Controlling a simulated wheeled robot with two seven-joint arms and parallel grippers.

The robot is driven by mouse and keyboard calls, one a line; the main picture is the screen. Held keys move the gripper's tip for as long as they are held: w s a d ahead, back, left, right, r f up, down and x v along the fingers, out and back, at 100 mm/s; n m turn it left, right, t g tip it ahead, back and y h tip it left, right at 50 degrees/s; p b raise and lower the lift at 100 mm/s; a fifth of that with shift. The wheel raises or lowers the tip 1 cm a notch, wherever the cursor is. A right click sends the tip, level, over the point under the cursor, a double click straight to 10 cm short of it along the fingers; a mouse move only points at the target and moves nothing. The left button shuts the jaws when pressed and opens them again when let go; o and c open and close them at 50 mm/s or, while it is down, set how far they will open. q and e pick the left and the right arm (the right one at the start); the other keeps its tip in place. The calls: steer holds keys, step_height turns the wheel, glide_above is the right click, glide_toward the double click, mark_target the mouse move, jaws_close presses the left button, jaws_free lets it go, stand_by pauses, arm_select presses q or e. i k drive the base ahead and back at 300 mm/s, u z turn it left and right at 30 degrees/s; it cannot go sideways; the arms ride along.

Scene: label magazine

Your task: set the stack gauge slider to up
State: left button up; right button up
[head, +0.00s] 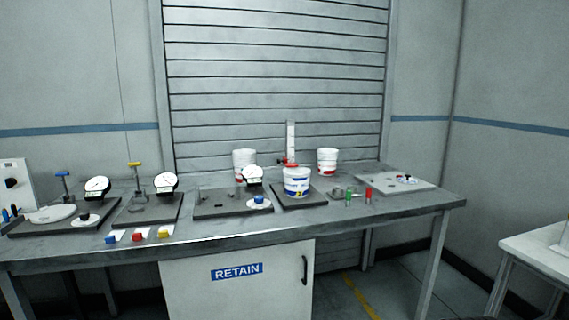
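A tall, narrow white upright scale (291,138), which looks like the stack gauge, stands at the back of the table behind a white tub (297,182) with a blue and yellow label. A small red piece (283,161) shows low on the scale, just above the tub's rim. It looks like the slider and sits near the bottom of the visible part. The tub hides the foot of the scale. Neither of my grippers is in view.
The grey table (330,213) carries several dial gauges on dark plates, white tubs (327,161) at the back and small coloured blocks (137,237) at the front. Red and green cylinders (368,194) stand right of the labelled tub. A white table (540,245) stands at right.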

mark_target(284, 160)
steer(key=z, duration=0.7)
steer(key=i, duration=1.1)
steer(key=u, duration=0.15)
